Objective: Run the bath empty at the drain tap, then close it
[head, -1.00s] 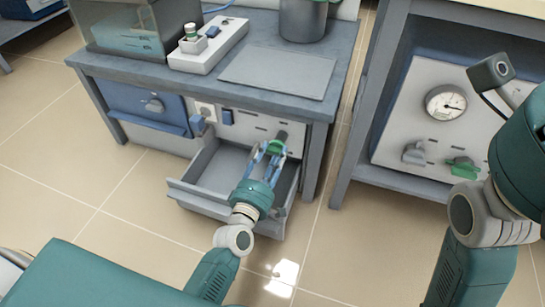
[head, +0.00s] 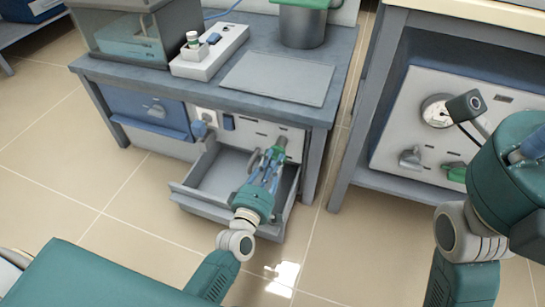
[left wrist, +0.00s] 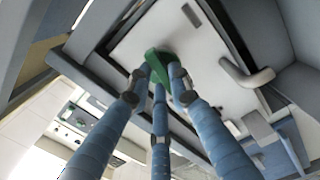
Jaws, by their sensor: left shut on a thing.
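The drain tap's green handle (head: 280,143) is on the pale front panel at the right, above the open drawer. My left gripper (head: 274,156) is shut on this handle. In the left wrist view the green handle (left wrist: 158,62) sits between the blue fingertips, which hide part of it. The bath appears to be the clear tank (head: 125,38) at the bench's back left, with bluish contents low inside; I cannot tell its level. Whether liquid runs from the tap cannot be seen. My right arm comes in at the right edge; its fingers are mostly cut off.
An open grey drawer (head: 205,207) juts out below the panel, under my left gripper. A white block (head: 207,58) with a small vial, a flat grey plate (head: 278,79) and a metal pot (head: 303,27) stand on the bench. A gauge panel (head: 405,130) stands at right.

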